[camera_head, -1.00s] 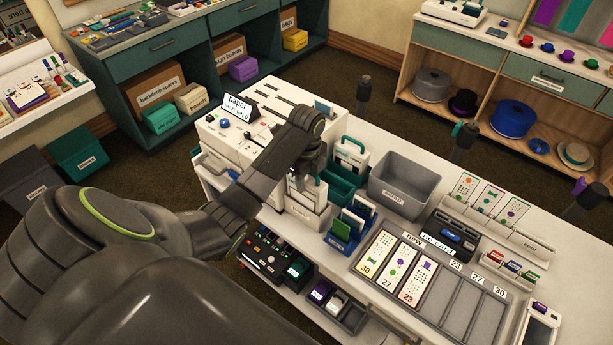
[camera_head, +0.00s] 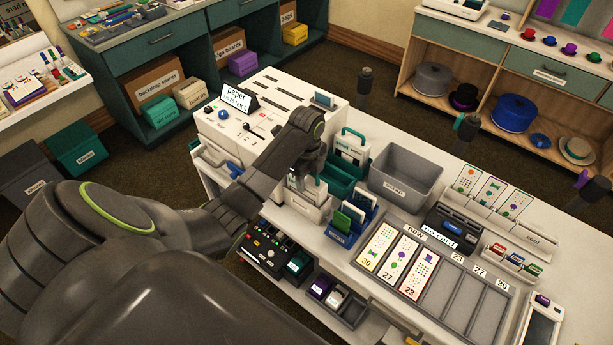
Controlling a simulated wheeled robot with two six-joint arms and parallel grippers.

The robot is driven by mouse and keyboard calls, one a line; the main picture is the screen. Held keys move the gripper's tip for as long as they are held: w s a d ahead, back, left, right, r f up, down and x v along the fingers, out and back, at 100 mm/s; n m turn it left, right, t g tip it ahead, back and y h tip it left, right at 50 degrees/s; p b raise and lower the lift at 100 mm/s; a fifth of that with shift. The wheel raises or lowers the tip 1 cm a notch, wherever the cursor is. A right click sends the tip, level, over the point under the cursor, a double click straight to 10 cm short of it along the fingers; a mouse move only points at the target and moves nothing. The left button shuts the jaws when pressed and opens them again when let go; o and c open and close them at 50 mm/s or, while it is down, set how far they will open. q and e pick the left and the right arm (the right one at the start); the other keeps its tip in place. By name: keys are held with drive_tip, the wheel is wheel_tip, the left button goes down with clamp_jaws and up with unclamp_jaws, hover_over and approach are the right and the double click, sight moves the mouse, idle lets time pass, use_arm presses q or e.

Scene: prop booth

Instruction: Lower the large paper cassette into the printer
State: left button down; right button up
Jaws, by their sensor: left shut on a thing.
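The printer (camera_head: 235,140) is a white machine with several dark slots in its top, at the back left of the counter. My left gripper (camera_head: 312,172) points down just right of the printer, over a white holder (camera_head: 309,207). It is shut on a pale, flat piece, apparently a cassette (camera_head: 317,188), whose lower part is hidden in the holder. My wrist hides most of the grip and part of the printer's right side. A white cassette with a teal handle (camera_head: 350,150) stands upright in a teal holder (camera_head: 338,180). My right gripper is not in view.
A blue holder (camera_head: 340,238) with green cards and a grey bin (camera_head: 405,178) stand to the right. A tray of cards (camera_head: 385,248) lies in front. Dark posts (camera_head: 364,90) rise behind the counter. A small screen reading "paper" (camera_head: 238,98) stands on the printer.

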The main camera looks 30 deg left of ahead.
use_arm(q)
drive_tip(key=shift+f, duration=0.25)
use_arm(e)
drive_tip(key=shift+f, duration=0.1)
use_arm(q)
drive_tip(key=c, duration=0.8)
unclamp_jaws()
drive_tip(key=shift+c, duration=0.2)
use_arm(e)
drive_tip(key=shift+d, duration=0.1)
